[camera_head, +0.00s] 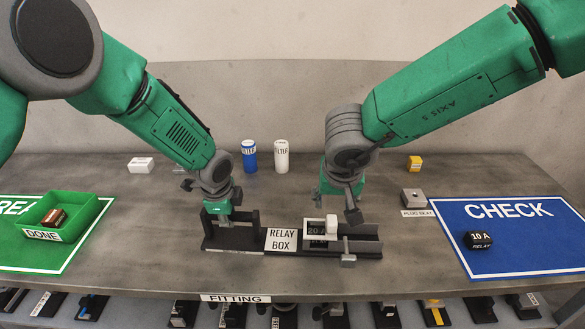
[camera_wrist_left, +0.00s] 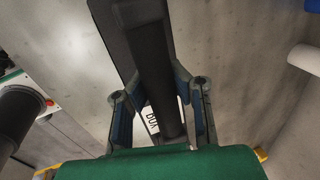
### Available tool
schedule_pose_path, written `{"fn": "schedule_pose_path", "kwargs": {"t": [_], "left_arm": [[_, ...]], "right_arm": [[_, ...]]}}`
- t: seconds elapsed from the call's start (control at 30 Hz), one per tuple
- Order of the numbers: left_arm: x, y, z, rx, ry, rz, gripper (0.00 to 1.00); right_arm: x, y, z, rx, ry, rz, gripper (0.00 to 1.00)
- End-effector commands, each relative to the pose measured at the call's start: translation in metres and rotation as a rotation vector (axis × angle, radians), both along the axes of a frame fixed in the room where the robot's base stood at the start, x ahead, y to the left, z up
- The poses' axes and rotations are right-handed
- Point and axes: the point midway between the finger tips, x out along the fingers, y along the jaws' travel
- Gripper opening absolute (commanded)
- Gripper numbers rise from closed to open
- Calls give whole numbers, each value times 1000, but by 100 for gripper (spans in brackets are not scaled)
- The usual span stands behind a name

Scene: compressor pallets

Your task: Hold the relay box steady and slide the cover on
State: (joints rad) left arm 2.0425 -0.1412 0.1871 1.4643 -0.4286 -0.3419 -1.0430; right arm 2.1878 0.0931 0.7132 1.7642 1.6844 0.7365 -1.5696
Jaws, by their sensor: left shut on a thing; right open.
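The black relay box (camera_head: 253,247) lies along the middle of the table, with a white RELAY BOX label (camera_head: 281,239). My left gripper (camera_head: 222,213) is shut on a dark upright part at the box's left end; the left wrist view shows its fingers (camera_wrist_left: 160,112) on either side of a black bar (camera_wrist_left: 160,75). A relay marked 20 A (camera_head: 316,231) sits in the right part of the box. My right gripper (camera_head: 335,208) is open just above it, with a small white block (camera_head: 331,224) below its fingers. I cannot tell which part is the cover.
A green DONE tray (camera_head: 83,216) stands at the left, and a 10 A relay (camera_head: 478,240) lies on the blue CHECK mat (camera_head: 525,262) at the right. Blue (camera_head: 249,156) and white filters (camera_head: 281,157) stand behind. A plug seat (camera_head: 412,196) lies right of the box.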

Motion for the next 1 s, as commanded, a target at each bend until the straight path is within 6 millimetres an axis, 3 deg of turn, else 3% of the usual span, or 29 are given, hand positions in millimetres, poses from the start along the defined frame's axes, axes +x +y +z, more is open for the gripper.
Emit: {"fn": "schedule_pose_path", "kwargs": {"t": [0.4, 0.43, 0.5, 0.83, 1.0], "left_arm": [[-1, 1, -2, 1, 3, -1, 0], [-1, 1, -2, 1, 2, -1, 19], [-1, 1, -2, 1, 2, -1, 36], [-1, 0, 3, 0, -3, 0, 36], [-5, 1, 23, 0, -3, 1, 36]], "right_arm": [[0, 0, 0, 0, 0, 0, 43], [0, 0, 0, 0, 0, 0, 43], [0, 0, 0, 0, 0, 0, 43], [-1, 0, 1, 0, -2, 0, 43], [-1, 0, 1, 0, -1, 0, 43]]}}
